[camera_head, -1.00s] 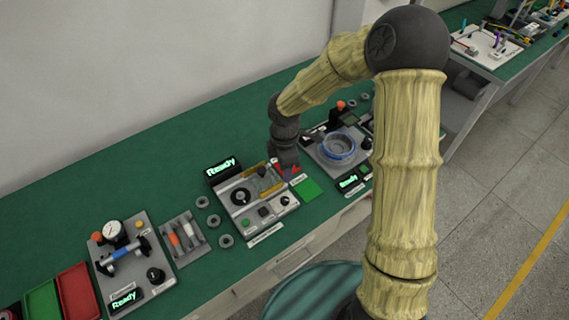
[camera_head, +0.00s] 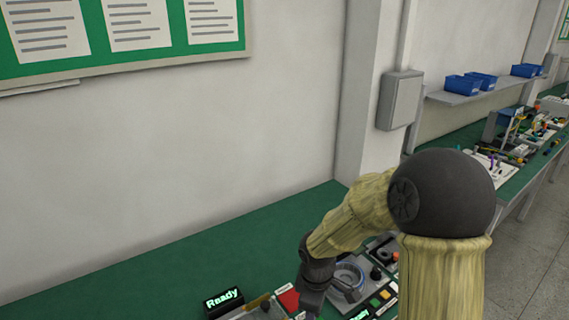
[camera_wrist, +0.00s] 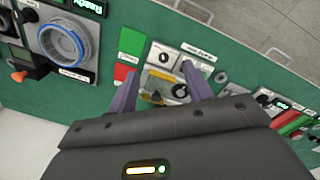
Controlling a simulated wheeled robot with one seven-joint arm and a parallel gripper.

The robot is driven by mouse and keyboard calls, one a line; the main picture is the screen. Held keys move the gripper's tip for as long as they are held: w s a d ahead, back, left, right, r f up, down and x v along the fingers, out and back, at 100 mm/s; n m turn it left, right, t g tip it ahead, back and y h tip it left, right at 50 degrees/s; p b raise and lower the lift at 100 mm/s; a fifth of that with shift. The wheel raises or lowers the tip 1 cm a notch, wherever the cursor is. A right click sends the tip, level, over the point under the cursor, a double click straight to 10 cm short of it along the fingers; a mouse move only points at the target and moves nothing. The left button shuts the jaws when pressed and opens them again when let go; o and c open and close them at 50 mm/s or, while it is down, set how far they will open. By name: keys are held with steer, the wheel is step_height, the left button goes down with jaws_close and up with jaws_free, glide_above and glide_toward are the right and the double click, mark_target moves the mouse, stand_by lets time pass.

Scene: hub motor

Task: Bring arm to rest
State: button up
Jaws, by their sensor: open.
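My gripper (camera_wrist: 160,92) is open, with its two purple-grey fingers apart and nothing seen between them but the bench below. In the wrist view it hangs over a grey station (camera_wrist: 168,60) with a knob and yellow parts. In the head view my arm reaches down to the bench at the lower middle; the wrist (camera_head: 312,285) shows but the fingertips are cut off or hidden by the frame's lower edge.
The green bench (camera_head: 150,270) runs along a white wall. A station with a blue ring (camera_head: 348,276) stands right of the wrist; the ring also shows in the wrist view (camera_wrist: 62,42). A "Ready" display (camera_head: 223,301) stands left. A grey wall box (camera_head: 399,100) is farther right.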

steer(key=s+d+r+m+t, duration=0.2)
steer(key=s+d+r+m, duration=0.3)
steer(key=m, duration=0.8)
steer(key=s+d, duration=0.3)
steer(key=shift+s+r+m, duration=0.3)
steer(key=shift+s+r, duration=0.05)
